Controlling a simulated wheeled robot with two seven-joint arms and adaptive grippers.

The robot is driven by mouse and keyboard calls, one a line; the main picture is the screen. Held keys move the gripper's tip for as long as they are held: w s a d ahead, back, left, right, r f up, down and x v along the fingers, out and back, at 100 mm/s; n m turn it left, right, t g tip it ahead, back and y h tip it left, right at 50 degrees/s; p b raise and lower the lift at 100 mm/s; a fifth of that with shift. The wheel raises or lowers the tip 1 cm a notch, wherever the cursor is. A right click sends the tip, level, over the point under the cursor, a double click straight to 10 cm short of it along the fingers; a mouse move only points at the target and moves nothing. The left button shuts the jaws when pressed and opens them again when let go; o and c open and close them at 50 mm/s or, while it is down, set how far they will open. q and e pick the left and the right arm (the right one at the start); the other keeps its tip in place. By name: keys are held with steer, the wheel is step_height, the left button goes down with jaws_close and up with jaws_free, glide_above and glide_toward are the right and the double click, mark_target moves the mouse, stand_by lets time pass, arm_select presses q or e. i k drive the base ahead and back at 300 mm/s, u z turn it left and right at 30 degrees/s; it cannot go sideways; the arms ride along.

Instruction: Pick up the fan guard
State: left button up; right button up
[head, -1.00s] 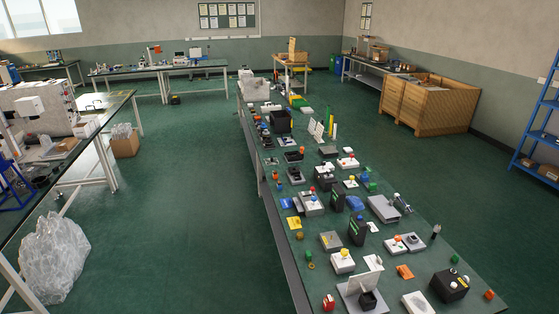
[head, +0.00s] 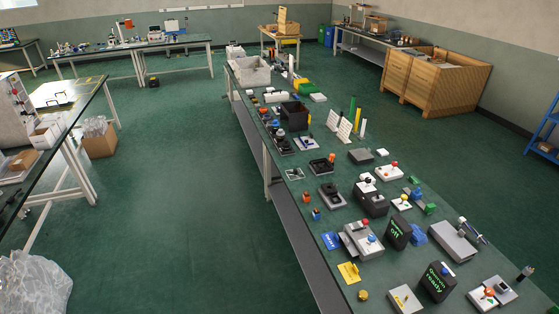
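I cannot make out a fan guard for certain in the head view. The long green-topped table (head: 290,208) carries many small parts, several of them too small to identify. Among them are a black bin (head: 294,115), a dark square part on a base (head: 327,195), a black block with a white top (head: 369,197), and two black panels with green lettering, one reading "off" (head: 397,232) and one reading "ready" (head: 437,282). Neither of my grippers shows in the head view.
A bench (head: 60,140) stands at the left, with a cardboard box (head: 99,145) and a clear plastic bag (head: 33,285) on the floor. Wooden crates (head: 440,82) stand at the back right. The green floor (head: 185,190) between bench and table is clear.

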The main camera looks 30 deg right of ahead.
mark_target(295, 170)
steer(key=i, duration=0.8)
steer(key=z, duration=0.3)
steer(key=i, duration=2.35)
steer(key=z, duration=0.2)
